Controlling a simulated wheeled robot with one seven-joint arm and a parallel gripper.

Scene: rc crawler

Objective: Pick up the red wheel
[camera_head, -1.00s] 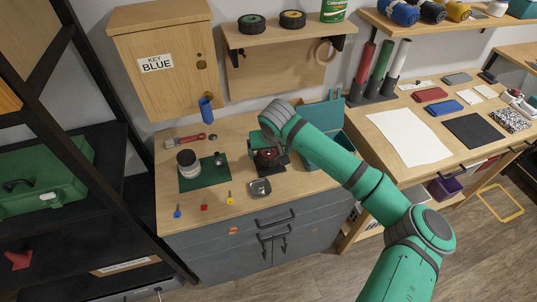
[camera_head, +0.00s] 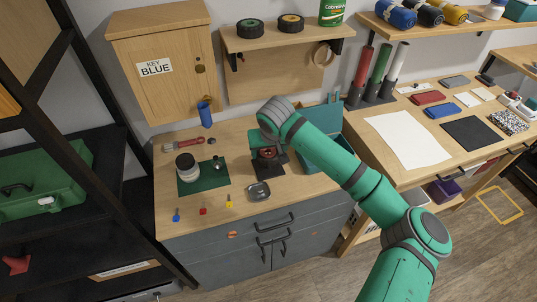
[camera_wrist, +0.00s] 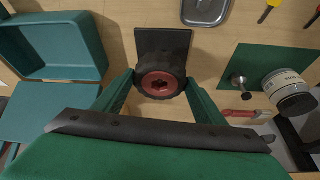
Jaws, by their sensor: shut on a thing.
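The red wheel (camera_wrist: 160,84) is a black tyre with a red hub. In the wrist view it sits between the two fingers of my gripper (camera_wrist: 160,88), which are shut on it from both sides. A black rectangular pad (camera_wrist: 163,40) lies beyond and partly under the wheel in that view. In the head view the wheel (camera_head: 267,153) is partly hidden below my gripper, over the black pad on the wooden worktop. I cannot tell whether the wheel is clear of the pad.
A teal open box (camera_wrist: 55,45) stands close beside the gripper. A metal tray (camera_head: 259,191), a white jar (camera_head: 187,167) on a green mat (camera_head: 213,182), a red-handled brush (camera_head: 182,146) and small coloured keys share the worktop. A shelf (camera_head: 285,35) with two wheels hangs above.

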